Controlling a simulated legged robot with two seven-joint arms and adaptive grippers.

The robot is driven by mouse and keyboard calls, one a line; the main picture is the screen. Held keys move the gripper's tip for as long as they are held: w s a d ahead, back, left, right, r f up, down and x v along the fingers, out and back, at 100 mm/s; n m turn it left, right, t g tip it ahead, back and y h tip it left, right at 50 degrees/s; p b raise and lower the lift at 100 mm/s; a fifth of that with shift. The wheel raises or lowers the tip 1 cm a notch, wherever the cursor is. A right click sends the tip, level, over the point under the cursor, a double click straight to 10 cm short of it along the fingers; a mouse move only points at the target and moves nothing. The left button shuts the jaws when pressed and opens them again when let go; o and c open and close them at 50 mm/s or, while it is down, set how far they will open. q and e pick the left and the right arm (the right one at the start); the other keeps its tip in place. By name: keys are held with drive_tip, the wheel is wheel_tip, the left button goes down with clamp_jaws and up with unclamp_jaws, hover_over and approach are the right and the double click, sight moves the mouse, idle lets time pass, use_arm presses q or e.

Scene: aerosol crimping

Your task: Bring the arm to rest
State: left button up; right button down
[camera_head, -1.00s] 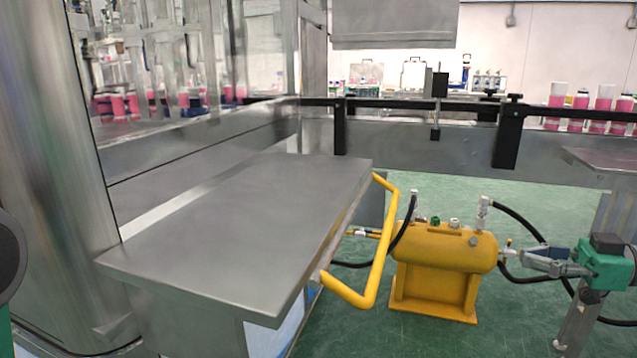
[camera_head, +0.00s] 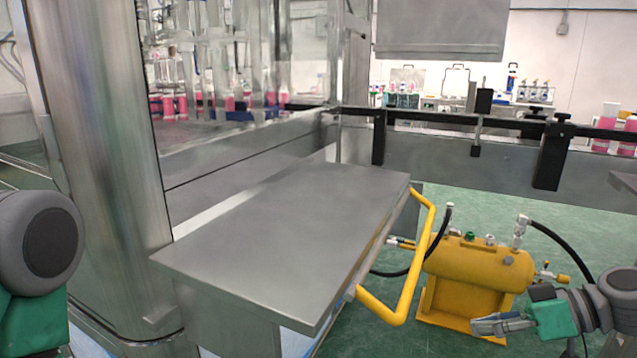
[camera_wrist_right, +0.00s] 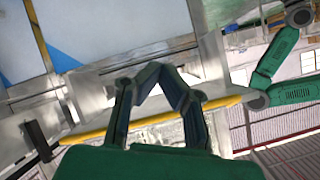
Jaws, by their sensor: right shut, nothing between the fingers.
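My right gripper (camera_head: 478,326) is at the lower right of the head view, in front of the yellow tank's base. Its fingers are together and hold nothing. In the right wrist view the two dark fingers (camera_wrist_right: 158,76) meet at their tips, with nothing between them. My right arm's grey and green links run off the right edge of the head view. A grey and green link of my left arm (camera_head: 40,240) shows at the left edge; the left gripper is out of frame.
A bare steel table (camera_head: 285,235) with a yellow handle rail (camera_head: 408,280) stands in the middle. A yellow tank (camera_head: 478,263) with hoses is right of it on the green floor. A conveyor rail with pink cans (camera_head: 606,130) runs behind. A steel column (camera_head: 100,150) stands left.

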drive_tip(key=s+a+f+m+g+h+p, duration=0.2)
drive_tip(key=s+a+f+h, duration=0.15)
drive_tip(key=s+f, duration=0.3)
drive_tip(key=s+a+f+m+g+h+p, duration=0.2)
drive_tip(key=s+a+f, duration=0.25)
drive_tip(key=f, duration=0.35)
drive_tip(key=s+d+f+m+h+p, duration=0.1)
drive_tip(key=s+d+f+h, duration=0.1)
drive_tip(key=s, duration=0.4)
drive_tip(key=s+d+f+m+h+p, duration=0.1)
drive_tip(key=s+d+h, duration=0.2)
drive_tip(key=s, duration=0.4)
drive_tip(key=shift+s+d+f+g+h+p, duration=0.25)
drive_tip(key=shift+d+f+g+h+p, duration=0.1)
drive_tip(key=shift+d+f, duration=0.1)
drive_tip(key=shift+a+r, duration=0.1)
drive_tip(key=shift+a, duration=0.05)
